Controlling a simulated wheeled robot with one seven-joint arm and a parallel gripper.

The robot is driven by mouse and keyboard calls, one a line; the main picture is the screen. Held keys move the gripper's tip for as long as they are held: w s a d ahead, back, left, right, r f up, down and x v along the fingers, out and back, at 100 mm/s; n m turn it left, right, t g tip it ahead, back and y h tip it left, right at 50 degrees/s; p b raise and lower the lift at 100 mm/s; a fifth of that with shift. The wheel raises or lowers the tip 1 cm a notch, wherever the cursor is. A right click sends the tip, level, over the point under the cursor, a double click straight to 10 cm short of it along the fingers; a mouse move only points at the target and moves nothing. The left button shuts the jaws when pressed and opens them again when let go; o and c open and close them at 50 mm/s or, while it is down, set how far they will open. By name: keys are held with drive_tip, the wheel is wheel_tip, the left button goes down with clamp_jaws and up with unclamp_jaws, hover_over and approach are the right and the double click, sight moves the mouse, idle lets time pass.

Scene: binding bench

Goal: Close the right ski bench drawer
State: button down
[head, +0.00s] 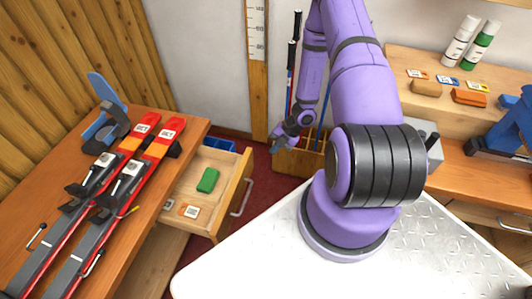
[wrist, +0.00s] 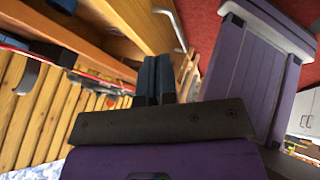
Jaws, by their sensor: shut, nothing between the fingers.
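The ski bench (head: 130,200) stands at the left with a pair of red and black skis (head: 105,195) on it. Its drawer (head: 228,203) is pulled open at the bench's right side, with a metal bar handle (head: 243,197) on its front. A green block (head: 208,180) and labelled items lie inside. My gripper (head: 278,146) is shut and empty, beyond the drawer front and to its right, apart from the handle. In the wrist view my shut fingers (wrist: 155,78) point toward the wooden drawer front (wrist: 135,22) and its handle (wrist: 172,22).
A wooden box (head: 297,163) with poles stands on the red floor behind my gripper. A second bench (head: 485,180) at the right holds bottles, blocks and a blue device. Red floor (head: 258,160) shows free between the drawer and the wooden box.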

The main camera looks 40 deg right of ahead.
sight(246, 168)
drive_tip(key=shift+w+a+f, duration=0.75)
drive_tip(key=shift+a+f, duration=0.4)
drive_tip(key=shift+a, duration=0.1)
drive_tip(key=shift+w+a+f, duration=0.8)
drive_tip(key=shift+a+f, duration=0.35)
drive_tip(key=shift+a, duration=0.05)
drive_tip(key=shift+w+a+f, duration=0.75)
drive_tip(key=shift+a+f, duration=0.4)
drive_tip(key=shift+a, duration=0.1)
drive_tip(key=shift+w+a, duration=0.1)
drive_tip(key=shift+w, duration=0.05)
